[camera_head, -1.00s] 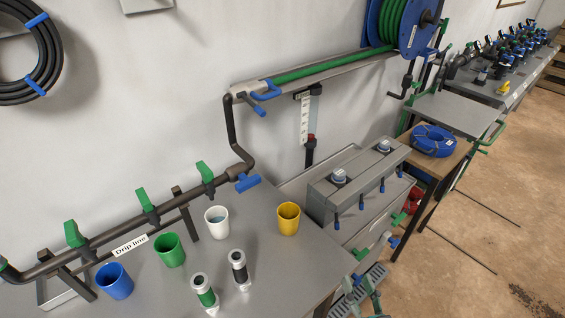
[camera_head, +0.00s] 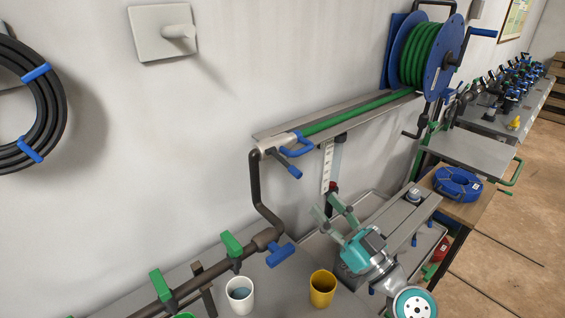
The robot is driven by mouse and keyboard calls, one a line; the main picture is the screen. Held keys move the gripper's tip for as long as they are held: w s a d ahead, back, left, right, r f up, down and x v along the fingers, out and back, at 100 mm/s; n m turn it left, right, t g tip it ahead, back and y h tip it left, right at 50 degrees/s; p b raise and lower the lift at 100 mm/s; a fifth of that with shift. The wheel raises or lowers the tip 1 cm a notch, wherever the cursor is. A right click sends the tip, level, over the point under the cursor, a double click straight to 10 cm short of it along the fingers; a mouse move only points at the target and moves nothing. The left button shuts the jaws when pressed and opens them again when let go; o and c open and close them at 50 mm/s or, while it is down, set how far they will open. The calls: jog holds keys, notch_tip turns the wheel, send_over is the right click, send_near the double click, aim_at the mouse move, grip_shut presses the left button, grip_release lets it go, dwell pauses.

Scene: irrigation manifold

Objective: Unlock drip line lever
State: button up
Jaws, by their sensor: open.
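The dark drip line pipe (camera_head: 150,312) runs up from the bottom left, with green levers (camera_head: 232,245) and (camera_head: 161,284) on it. A blue lever (camera_head: 280,254) sits at the pipe's right end, by the bend where the pipe rises. Another blue lever (camera_head: 288,168) is higher up, where the riser meets the green hose. My gripper (camera_head: 326,203) is open and empty, its pale green fingers pointing up and left. In the picture it is right of and above the lower blue lever, and apart from it. The pipe's label is out of view.
A white cup (camera_head: 240,292) and a yellow cup (camera_head: 322,287) stand on the bench below the blue lever. A hose reel (camera_head: 432,50) hangs at the back right. A blue coil (camera_head: 458,184) lies on a side table.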

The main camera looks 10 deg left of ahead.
aim_at(300, 177)
jog(key=x, duration=1.1)
jog(key=shift+s, duration=0.1)
grip_shut()
